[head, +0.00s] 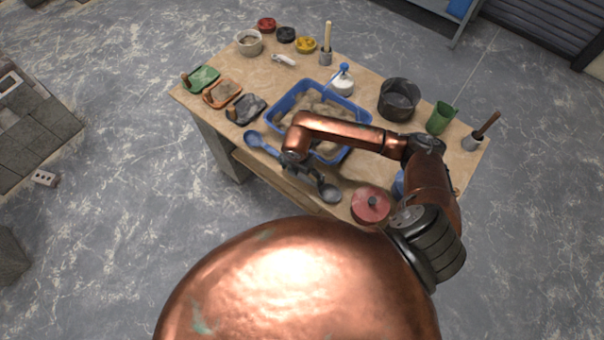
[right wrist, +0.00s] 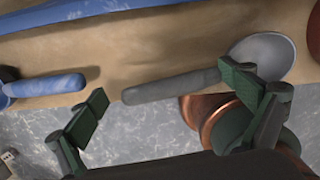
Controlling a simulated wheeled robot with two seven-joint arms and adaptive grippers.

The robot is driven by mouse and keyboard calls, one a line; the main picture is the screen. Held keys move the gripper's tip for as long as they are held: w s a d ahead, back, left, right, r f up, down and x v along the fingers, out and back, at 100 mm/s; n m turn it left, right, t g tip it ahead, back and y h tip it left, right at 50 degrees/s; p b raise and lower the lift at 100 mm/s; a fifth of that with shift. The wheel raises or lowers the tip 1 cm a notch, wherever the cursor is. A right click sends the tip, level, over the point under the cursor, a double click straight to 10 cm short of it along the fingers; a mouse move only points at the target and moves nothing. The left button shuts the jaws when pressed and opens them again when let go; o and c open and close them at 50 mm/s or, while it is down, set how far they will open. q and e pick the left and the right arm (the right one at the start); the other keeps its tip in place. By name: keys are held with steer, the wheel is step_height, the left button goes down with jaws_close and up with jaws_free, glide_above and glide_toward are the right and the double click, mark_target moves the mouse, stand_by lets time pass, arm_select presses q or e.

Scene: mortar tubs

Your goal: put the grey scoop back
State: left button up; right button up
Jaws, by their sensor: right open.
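The grey scoop (head: 329,193) lies near the front edge of the table. Its round bowl points right and its handle points left. In the right wrist view the scoop (right wrist: 264,56) lies flat, its handle running between my fingers. My right gripper (right wrist: 168,90) is open with its fingers spread on either side of the handle; I cannot tell whether they touch it. In the head view the right gripper (head: 298,171) is partly hidden by its own arm, which also covers part of the scoop's handle. My left gripper is out of view.
A blue scoop (head: 253,138) lies left of the grey one. The blue tub (head: 284,98) with mortar stands behind. A red lidded pot (head: 370,205) is close on the right.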

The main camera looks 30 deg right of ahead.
step_height(320, 180, up, 12)
steer(key=a, duration=0.1)
steer(key=shift+s+a, duration=0.15)
steer(key=shift+s, duration=0.25)
steer(key=shift+f, duration=0.1)
